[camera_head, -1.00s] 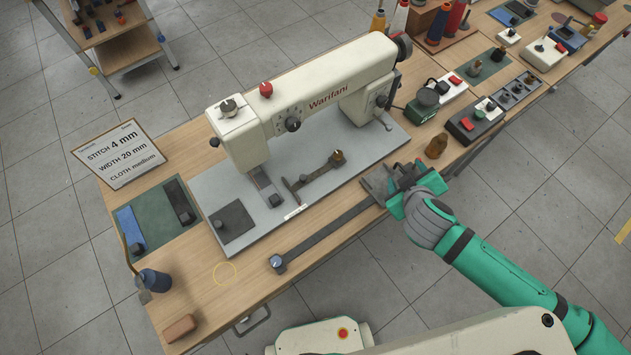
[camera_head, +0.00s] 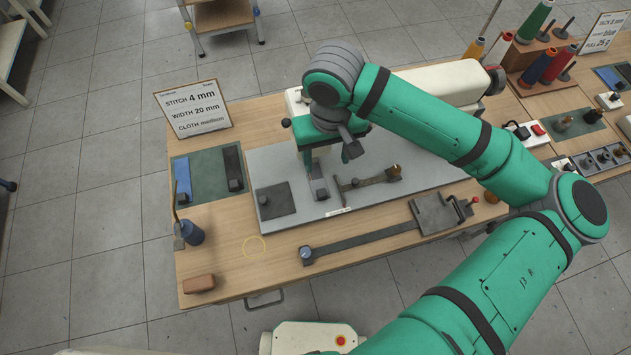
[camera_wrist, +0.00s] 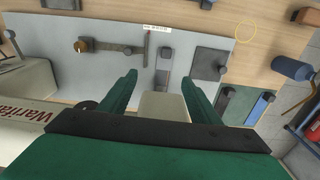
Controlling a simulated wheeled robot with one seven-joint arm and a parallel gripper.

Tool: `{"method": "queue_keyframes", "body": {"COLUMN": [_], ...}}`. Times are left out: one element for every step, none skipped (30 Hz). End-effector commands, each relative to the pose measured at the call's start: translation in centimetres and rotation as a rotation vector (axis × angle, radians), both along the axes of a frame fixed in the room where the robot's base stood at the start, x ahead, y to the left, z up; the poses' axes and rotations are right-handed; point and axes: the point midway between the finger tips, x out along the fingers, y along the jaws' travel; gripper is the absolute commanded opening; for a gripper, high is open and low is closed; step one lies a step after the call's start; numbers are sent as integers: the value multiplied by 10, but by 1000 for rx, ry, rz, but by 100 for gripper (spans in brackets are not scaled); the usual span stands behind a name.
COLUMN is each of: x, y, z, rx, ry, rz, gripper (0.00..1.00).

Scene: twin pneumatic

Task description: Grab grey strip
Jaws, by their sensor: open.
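A dark grey strip (camera_head: 232,166) lies on a green mat (camera_head: 208,195) at the left of the table, with a dark knob at its near end. A blue strip (camera_head: 182,181) lies beside it to the left. In the wrist view the grey strip (camera_wrist: 224,98) and blue strip (camera_wrist: 261,107) are at the right, outside my fingers. My gripper (camera_wrist: 160,82) is open and empty, above the sewing machine's grey base plate (camera_wrist: 113,60), to the right of the mat in the head view. My arm hides much of the sewing machine (camera_head: 440,85).
A sign card (camera_head: 193,108) stands behind the mat. A blue bottle (camera_head: 191,233) and brown block (camera_head: 199,284) are in front of it. A long sliding gauge (camera_head: 370,242) lies along the front. Spools (camera_head: 560,65) stand at the back right.

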Motion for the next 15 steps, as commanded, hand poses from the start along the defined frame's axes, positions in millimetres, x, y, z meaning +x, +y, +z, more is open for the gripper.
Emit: {"method": "queue_keyframes", "body": {"x": [-2, -3, -5, -6, -6, -6, -6, -7, -7, -7, -7, -7, -7, -7, -6], "y": [5, 7, 9, 10, 11, 11, 11, 11, 10, 10, 10, 10, 10, 10, 10], "z": [3, 4, 4, 3, 1, -3, -7, -13, -20, -26, -32, -39, -45, -50, -57], "rx": [0, -1, 0, 0, -1, 0, 0, 0, 0, 0, -1, 0, -1, 1, 0], "ry": [13, 19, 26, 30, 32, 34, 34, 36, 35, 36, 34, 35, 34, 34, 34], "rz": [9, 12, 14, 15, 15, 15, 15, 15, 14, 13, 12, 12, 13, 14, 14], "gripper": [57, 57, 57, 57, 57, 57, 57, 57, 57, 57, 57, 57, 57, 57, 57]}}
